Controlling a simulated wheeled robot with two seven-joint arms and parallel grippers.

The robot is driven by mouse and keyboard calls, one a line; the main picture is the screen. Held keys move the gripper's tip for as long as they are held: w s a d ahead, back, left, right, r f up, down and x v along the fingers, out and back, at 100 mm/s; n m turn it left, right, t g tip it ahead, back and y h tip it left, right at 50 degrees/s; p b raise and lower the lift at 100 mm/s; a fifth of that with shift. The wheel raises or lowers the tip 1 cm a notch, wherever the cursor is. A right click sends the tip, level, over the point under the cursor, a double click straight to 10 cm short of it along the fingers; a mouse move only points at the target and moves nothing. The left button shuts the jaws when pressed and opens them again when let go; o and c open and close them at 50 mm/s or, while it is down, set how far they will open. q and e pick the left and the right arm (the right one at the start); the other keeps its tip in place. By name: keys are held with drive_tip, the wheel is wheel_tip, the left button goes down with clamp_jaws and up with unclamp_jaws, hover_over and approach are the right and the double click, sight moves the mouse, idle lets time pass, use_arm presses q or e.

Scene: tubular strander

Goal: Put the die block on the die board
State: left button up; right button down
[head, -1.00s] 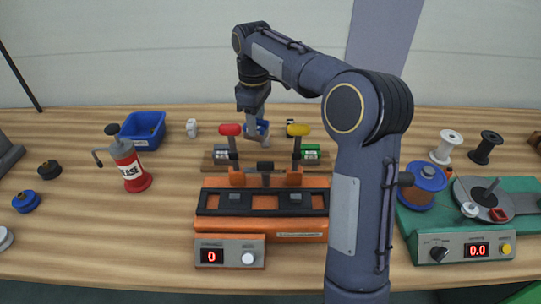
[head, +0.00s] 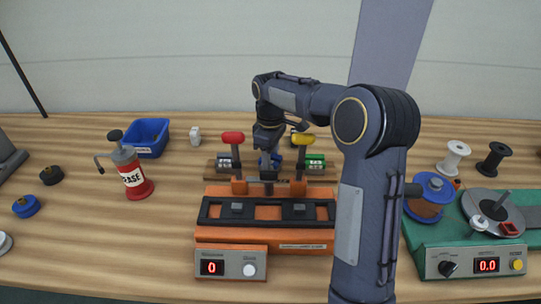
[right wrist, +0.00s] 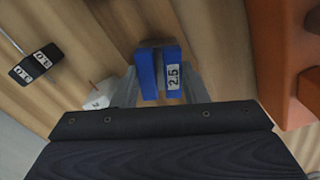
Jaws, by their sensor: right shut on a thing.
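The blue die block (right wrist: 173,76), labelled 2.5, is clamped between the two grey fingers of my right gripper (right wrist: 160,85) in the right wrist view. In the head view the right gripper (head: 266,160) reaches down behind the orange machine, and only a bit of the blue block (head: 277,158) shows beside it. The brown die board (head: 211,173) lies behind the machine, with a grey block (head: 224,160) at left and a green block (head: 315,160) at right. The gripper is over its middle part. Whether the blue block touches the board is hidden. My left gripper is out of view.
A blue bin (head: 148,137), a grease can (head: 133,178) and a white piece (head: 195,135) stand left. A green winder (head: 450,260) is at right.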

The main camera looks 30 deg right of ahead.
drive_tip(key=c, duration=0.8)
unclamp_jaws()
drive_tip(key=shift+c, duration=0.2)
wheel_tip(320, 180, up, 12)
drive_tip(key=p, duration=0.1)
drive_tip(key=shift+r+p, duration=0.15)
drive_tip(key=shift+p, duration=0.15)
